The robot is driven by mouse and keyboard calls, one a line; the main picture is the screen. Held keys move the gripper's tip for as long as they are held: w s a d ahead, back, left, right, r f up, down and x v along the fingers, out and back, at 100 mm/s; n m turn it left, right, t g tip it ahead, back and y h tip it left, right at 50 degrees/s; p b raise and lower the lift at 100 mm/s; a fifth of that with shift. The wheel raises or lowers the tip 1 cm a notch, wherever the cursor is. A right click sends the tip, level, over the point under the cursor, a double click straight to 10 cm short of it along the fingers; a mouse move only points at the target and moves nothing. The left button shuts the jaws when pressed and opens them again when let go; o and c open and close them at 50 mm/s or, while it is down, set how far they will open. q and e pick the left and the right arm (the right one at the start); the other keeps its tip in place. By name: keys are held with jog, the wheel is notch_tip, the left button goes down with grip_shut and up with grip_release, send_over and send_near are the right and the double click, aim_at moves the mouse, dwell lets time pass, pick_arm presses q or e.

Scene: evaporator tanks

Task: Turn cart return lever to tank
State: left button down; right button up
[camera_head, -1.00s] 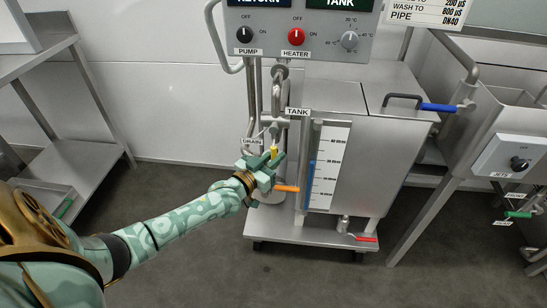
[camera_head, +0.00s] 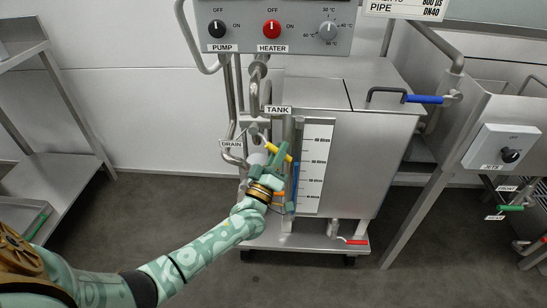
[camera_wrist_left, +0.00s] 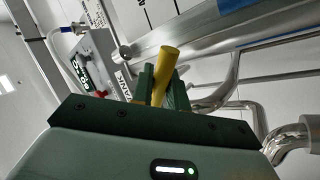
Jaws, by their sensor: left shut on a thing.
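The yellow lever (camera_head: 272,147) sits on the cart's piping just below the TANK sign (camera_head: 278,110). It slants, from upper left down to the right. My left gripper (camera_head: 279,156) is shut on it, with green fingers on either side. In the left wrist view the yellow lever (camera_wrist_left: 163,65) stands up between the gripper's fingers (camera_wrist_left: 159,84). The fingers hide part of the lever and its pivot. The DRAIN sign (camera_head: 231,143) is to the left. My right gripper is not in view.
The cart's tank (camera_head: 365,150) with a level scale (camera_head: 316,165) stands right of the gripper. An orange lever (camera_head: 279,195) is partly hidden behind my wrist. A red-handled valve (camera_head: 356,242) is low on the cart. A steel shelf (camera_head: 65,185) stands left, with open floor between.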

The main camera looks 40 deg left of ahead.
pick_arm(q)
jog(key=n+y, duration=0.1)
jog(key=d+r+n+y, duration=0.1)
jog(key=n, duration=0.1)
jog(key=shift+w, duration=0.2)
jog(key=n+y, duration=0.1)
jog(key=r+n+y, duration=0.1)
jog(key=n, duration=0.1)
jog(key=n+y, duration=0.1)
jog(key=shift+w+d+r+y, duration=0.2)
jog(key=shift+d+r+y, duration=0.05)
jog(key=shift+r+y, duration=0.1)
jog(key=shift+w+d+r+n+g+y, duration=0.1)
jog(key=shift+r+n+g+y, duration=0.2)
jog(key=shift+n+y, duration=0.5)
jog(key=shift+s+r+n+g+y, duration=0.15)
jog(key=shift+r+n+y, duration=0.25)
jog(key=shift+n, duration=0.65)
jog(key=shift+w+d+r+n+g+y, duration=0.2)
jog(key=shift+r+n+y, duration=0.3)
jog(key=shift+n, duration=0.45)
jog(key=shift+a+r+n+g+y, duration=0.15)
jog(key=shift+n+g+y, duration=0.1)
jog(key=shift+n+y, duration=0.3)
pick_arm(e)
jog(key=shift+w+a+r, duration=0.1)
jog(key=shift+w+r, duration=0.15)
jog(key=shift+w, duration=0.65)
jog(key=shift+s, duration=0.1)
